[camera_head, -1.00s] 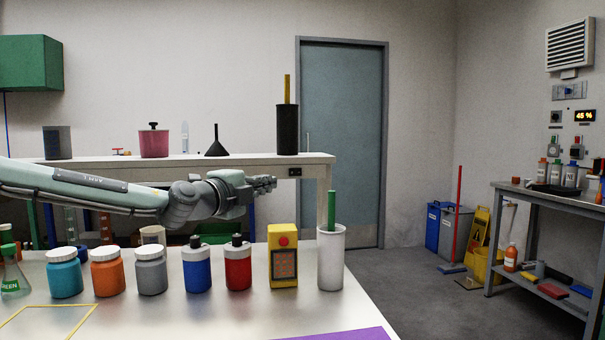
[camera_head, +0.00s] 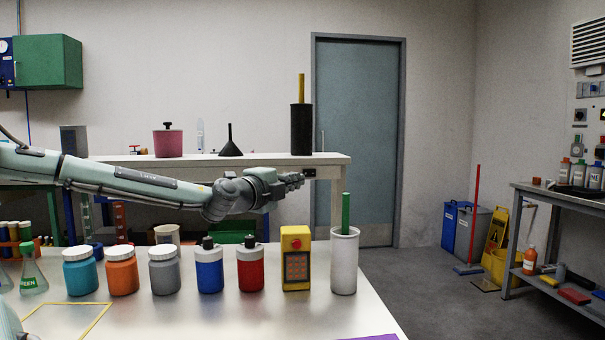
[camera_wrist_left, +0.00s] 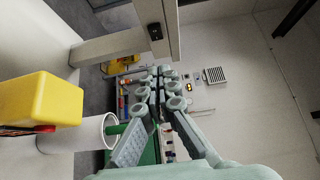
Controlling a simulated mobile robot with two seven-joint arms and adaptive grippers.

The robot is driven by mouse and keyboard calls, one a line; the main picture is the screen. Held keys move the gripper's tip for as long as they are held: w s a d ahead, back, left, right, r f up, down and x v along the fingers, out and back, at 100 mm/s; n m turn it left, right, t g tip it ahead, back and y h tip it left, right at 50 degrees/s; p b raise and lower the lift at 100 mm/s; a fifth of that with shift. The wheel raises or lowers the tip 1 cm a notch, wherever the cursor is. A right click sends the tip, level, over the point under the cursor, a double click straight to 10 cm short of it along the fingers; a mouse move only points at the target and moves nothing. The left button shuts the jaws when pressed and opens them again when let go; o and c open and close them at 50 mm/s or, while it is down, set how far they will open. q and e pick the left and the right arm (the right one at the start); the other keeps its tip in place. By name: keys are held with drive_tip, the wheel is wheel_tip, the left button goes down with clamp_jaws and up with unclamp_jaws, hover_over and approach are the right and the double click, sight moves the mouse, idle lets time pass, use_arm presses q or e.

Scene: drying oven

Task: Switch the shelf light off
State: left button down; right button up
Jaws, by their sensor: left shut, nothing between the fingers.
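The shelf light's switch looks to be the small black rocker (camera_head: 310,172) on the front edge of the white shelf (camera_head: 335,165), near its right end. It also shows in the left wrist view (camera_wrist_left: 155,31), on the pale beam; its on or off position is too small to tell. My left gripper (camera_head: 298,180) reaches in from the left, just left of and slightly below the switch in the head view. In the left wrist view its fingers (camera_wrist_left: 160,72) are together and empty, apart from the switch in the picture. My right gripper is not in view.
Below the arm, the front table (camera_head: 240,320) holds jars, bottles, a yellow box with a red button (camera_head: 296,258) and a white cup (camera_head: 344,262) with a green stick. A black cylinder (camera_head: 301,130) stands on the shelf above the switch.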

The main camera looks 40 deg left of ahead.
sight(310, 173)
use_arm(q)
drive_tip(key=w+a, duration=0.1)
drive_tip(key=w, duration=0.1)
drive_tip(key=w+a, duration=0.1)
drive_tip(key=w, duration=0.1)
drive_tip(key=w+a, duration=0.2)
drive_tip(key=w, duration=0.1)
drive_tip(key=shift+p, duration=0.3)
drive_tip(key=shift+w+a, duration=0.15)
drive_tip(key=shift+a, duration=0.15)
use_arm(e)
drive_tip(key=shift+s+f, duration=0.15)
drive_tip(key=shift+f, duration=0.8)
